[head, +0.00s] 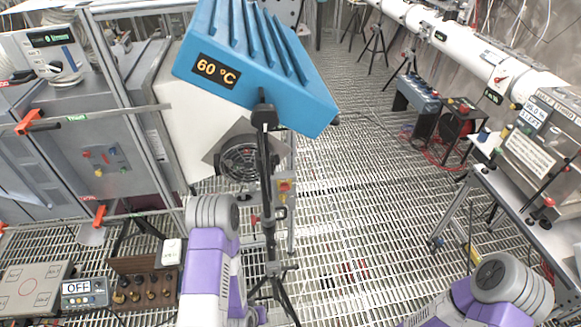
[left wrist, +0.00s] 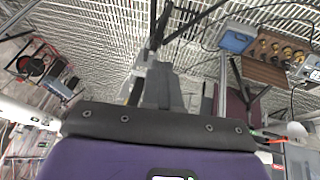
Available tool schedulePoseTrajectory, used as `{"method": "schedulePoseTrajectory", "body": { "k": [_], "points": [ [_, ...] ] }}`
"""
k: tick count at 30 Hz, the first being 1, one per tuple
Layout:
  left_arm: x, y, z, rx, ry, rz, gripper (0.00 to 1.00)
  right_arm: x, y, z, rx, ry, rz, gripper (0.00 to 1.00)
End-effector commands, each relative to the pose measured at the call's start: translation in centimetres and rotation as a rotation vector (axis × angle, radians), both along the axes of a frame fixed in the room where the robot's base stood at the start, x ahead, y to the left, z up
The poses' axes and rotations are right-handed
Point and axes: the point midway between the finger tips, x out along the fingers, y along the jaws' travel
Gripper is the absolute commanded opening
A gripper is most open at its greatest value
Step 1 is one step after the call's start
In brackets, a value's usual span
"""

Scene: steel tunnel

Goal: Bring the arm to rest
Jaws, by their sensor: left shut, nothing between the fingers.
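My left arm (head: 210,262), purple and white, rises from the bottom of the head view, left of the middle. Its gripper is not visible there. In the left wrist view, my left gripper (left wrist: 152,62) shows as grey fingers that are shut with nothing between them, over the grated floor. My right arm (head: 490,297) shows at the bottom right of the head view. Its gripper is out of view.
A blue box marked 60 °C (head: 262,55) stands on a black stand (head: 268,200) just beyond my left arm. A control box marked OFF (head: 85,293) and a terminal block (head: 145,285) are at lower left. The grated floor (head: 350,215) is clear mid-right.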

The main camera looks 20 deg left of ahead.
Motion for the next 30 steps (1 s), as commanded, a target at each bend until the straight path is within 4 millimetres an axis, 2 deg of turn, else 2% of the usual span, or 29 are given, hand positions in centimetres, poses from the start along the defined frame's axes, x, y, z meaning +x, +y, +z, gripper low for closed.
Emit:
{"method": "schedulePoseTrajectory", "body": {
  "k": [4, 7, 15, 18, 24, 30],
  "points": [
    [0.0, -0.2, -0.4, -0.005, 0.006, -0.003, 0.0, 0.0, 0.0, -0.4, 0.0, 0.0, 0.0, 0.66],
    [-0.2, -1.1, -2.0, -0.029, 0.036, -0.017, 0.0, 0.0, 0.0, -1.9, 0.0, 0.0, 0.0, 0.66],
    [-1.7, -6.5, -9.4, -0.178, 0.224, -0.122, 0.0, 0.0, 0.0, -9.4, 0.0, 0.0, 0.0, 0.66],
    [-2.4, -8.4, -11.1, -0.231, 0.29, -0.172, 0.0, 0.0, 0.0, -11.6, 0.0, 0.0, 0.0, 0.66],
    [-3.3, -10.8, -12.5, -0.297, 0.371, -0.242, 0.0, 0.0, 0.0, -14.0, 0.0, 0.0, 0.0, 0.66],
    [-3.5, -11.2, -12.5, -0.309, 0.387, -0.256, 0.0, 0.0, 0.0, -14.2, 0.0, 0.0, 0.0, 0.66]
  ]
}}
